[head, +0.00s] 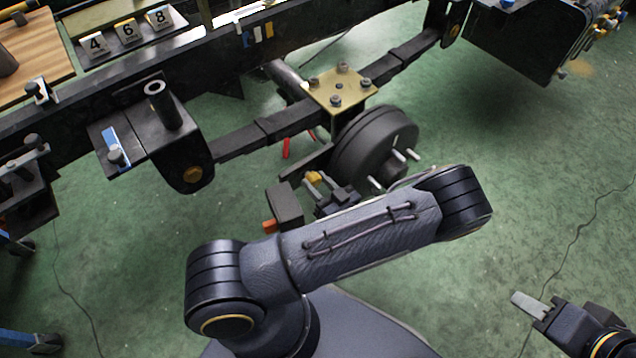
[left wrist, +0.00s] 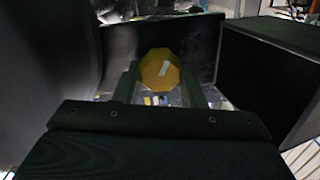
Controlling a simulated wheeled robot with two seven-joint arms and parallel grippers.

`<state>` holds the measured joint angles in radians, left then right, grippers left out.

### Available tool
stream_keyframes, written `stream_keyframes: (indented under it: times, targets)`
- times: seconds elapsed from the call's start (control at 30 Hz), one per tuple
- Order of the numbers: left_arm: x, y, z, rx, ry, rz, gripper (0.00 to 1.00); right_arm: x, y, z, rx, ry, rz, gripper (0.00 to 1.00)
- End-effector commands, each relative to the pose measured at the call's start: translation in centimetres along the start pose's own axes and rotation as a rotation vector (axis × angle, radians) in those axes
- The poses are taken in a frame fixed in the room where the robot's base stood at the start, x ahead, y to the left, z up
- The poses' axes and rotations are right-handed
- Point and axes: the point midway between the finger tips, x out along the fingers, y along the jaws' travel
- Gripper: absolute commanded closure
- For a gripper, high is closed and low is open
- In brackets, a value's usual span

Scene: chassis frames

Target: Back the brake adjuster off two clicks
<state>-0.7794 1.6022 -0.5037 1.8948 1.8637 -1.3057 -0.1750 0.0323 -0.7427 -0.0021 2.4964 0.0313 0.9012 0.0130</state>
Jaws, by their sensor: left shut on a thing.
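The brake adjuster is a yellow faceted knob (left wrist: 152,72) with a pale mark on its face, in the middle of the left wrist view. In the head view the yellow adjuster (head: 314,177) shows small, beside the dark brake drum (head: 372,145). My left gripper (head: 324,186) is at the adjuster, its two fingers on either side and shut on it. Part of the left hand is hidden behind my forearm. My right gripper (head: 522,300) is low at the right, away from the drum and over bare floor. Its fingers are seen side-on, so their gap cannot be told.
The black chassis rail (head: 230,62) and leaf spring (head: 280,123) run above the adjuster. A brass-coloured plate (head: 341,92) with bolts sits over the axle. A dark box (head: 285,203) is close left of my left gripper. Wheel studs stick out from the drum. Green floor (head: 540,150) is open at right.

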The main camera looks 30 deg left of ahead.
Motion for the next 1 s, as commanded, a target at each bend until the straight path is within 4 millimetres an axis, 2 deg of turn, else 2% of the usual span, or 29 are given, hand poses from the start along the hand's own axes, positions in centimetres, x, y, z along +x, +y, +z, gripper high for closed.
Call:
stream_keyframes:
  times: [1.0]
  targets:
    - [-0.1,-0.3,0.4,-0.832,-0.001,0.000,0.86,3.9,1.8,1.9,0.000,0.000,0.000,0.64]
